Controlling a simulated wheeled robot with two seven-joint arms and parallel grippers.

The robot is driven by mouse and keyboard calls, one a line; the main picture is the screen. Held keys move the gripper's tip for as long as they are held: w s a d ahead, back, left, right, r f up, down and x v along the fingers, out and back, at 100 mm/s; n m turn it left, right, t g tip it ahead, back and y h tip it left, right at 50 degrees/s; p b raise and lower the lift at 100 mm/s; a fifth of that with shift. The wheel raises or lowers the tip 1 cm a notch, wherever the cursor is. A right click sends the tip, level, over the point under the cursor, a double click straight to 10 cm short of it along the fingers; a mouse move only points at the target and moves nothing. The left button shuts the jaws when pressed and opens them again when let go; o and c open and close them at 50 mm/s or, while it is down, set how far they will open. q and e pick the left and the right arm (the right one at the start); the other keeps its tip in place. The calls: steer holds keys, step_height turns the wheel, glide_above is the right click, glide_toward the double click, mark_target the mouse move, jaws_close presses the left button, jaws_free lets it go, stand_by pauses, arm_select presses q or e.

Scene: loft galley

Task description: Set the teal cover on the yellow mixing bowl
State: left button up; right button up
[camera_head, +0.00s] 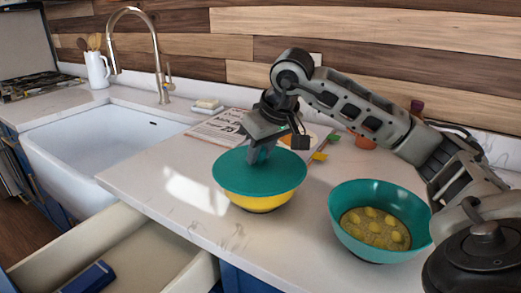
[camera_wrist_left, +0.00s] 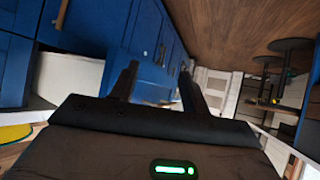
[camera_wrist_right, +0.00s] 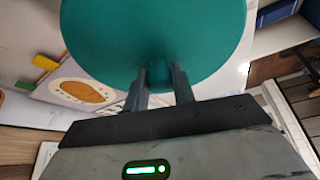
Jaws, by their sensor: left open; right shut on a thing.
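The round teal cover (camera_head: 275,177) lies over the top of the yellow mixing bowl (camera_head: 258,203) on the counter, with the bowl's yellow side showing below it. My right gripper (camera_head: 262,152) is over the cover and shut on its knob; the cover also fills the top of the right wrist view (camera_wrist_right: 155,30). Whether the cover bears fully on the rim I cannot tell. My left gripper (camera_wrist_left: 158,90) is open and empty, away from the counter top, with blue cabinet fronts and wood floor beyond; it does not show in the head view.
A teal bowl (camera_head: 345,236) with yellow pieces inside stands right of the yellow bowl. A white sink (camera_head: 75,140) is at left. An open drawer (camera_head: 118,252) is below the counter's front edge. A magazine (camera_head: 213,128) and a soap dish (camera_head: 207,106) lie behind.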

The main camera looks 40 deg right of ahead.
steer(key=shift+f, duration=0.1)
stand_by(0.4)
steer(key=o, duration=1.6)
steer(key=shift+c, duration=0.2)
